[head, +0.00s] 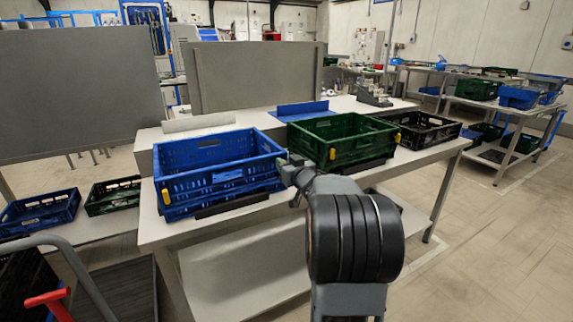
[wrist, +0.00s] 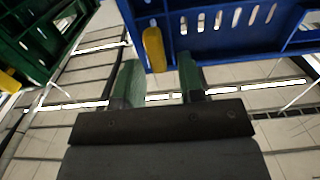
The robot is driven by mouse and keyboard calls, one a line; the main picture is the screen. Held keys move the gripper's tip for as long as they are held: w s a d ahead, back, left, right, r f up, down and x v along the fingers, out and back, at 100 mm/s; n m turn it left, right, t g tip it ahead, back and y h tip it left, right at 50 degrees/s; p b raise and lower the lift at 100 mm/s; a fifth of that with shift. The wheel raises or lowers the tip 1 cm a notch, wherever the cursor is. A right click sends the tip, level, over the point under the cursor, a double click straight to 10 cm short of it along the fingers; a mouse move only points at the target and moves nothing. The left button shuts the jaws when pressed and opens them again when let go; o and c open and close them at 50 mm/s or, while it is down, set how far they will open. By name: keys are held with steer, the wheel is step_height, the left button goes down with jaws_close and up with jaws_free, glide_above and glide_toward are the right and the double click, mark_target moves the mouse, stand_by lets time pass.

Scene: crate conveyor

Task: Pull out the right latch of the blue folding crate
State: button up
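The blue folding crate (head: 225,181) stands on the table, left of the green crate. Its right latch (wrist: 154,48) is a yellow tab on the blue wall (wrist: 225,40) in the wrist view. My gripper (wrist: 160,72) is open, with one green finger on each side of the latch's lower part in that view. Gaps show between the latch and both fingers, and I see no contact. In the head view, my gripper (head: 287,164) is at the crate's right front corner and hides this latch. The crate's left yellow latch (head: 165,197) shows at its left front corner.
A green crate (head: 345,152) with yellow latches stands close to the right, also in the wrist view (wrist: 30,50). A black crate (head: 425,132) stands beyond it. Grey panels (head: 255,75) rise behind the table (head: 160,232). Open floor lies to the right.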

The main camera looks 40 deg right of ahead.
jaws_close()
steer(key=shift+s, duration=0.1)
steer(key=shift+s+a+p, duration=0.1)
steer(key=shift+s+p, duration=0.25)
steer(key=shift+s, duration=0.35)
steer(key=shift+o, duration=0.6)
jaws_free()
steer(key=s+a+p, duration=0.1)
steer(key=s+p, duration=0.1)
steer(key=s, duration=1.1)
steer(key=shift+s+a, duration=0.35)
